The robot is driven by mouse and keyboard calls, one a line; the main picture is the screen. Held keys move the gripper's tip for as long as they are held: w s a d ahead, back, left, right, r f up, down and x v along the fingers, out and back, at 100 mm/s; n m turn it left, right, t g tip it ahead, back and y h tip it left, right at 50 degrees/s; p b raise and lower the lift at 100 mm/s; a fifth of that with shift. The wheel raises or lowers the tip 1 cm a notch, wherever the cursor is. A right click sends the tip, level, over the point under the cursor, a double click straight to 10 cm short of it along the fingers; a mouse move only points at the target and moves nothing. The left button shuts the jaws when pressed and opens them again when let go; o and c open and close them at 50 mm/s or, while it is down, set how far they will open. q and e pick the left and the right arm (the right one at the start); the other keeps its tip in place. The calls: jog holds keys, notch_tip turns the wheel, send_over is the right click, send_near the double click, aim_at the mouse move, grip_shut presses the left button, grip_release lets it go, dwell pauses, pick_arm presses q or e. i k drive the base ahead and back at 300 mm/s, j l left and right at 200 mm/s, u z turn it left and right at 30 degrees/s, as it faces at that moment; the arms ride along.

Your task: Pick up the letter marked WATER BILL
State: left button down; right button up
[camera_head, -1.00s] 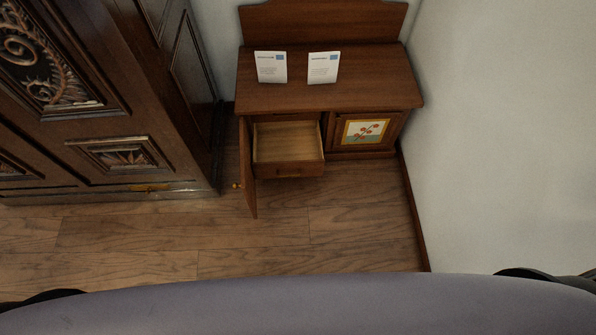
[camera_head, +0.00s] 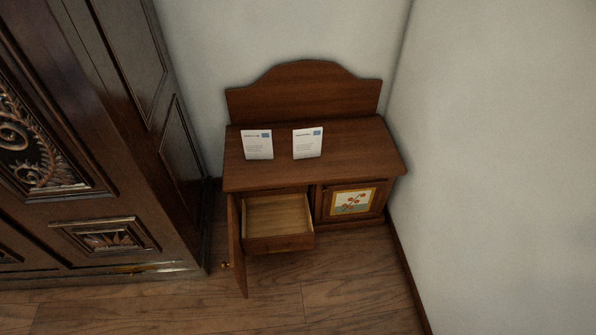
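The cabinet (camera_head: 350,150) has a raised backboard. Neither of my grippers shows in the head view.
The cabinet's left door (camera_head: 236,245) stands open with a pulled-out, empty-looking drawer (camera_head: 279,241) beside it. The right door (camera_head: 353,202) is shut. A large carved armoire (camera_head: 110,160) stands at left, a white wall (camera_head: 500,150) at right. The floor (camera_head: 340,285) in front is clear.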

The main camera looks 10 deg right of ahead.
aim_at(307, 143)
jog(key=i+l+z, duration=0.25)
jog(key=i, duration=0.3)
jog(key=i+l+z, duration=0.1)
jog(key=i+z, duration=0.15)
jog(key=i, duration=0.3)
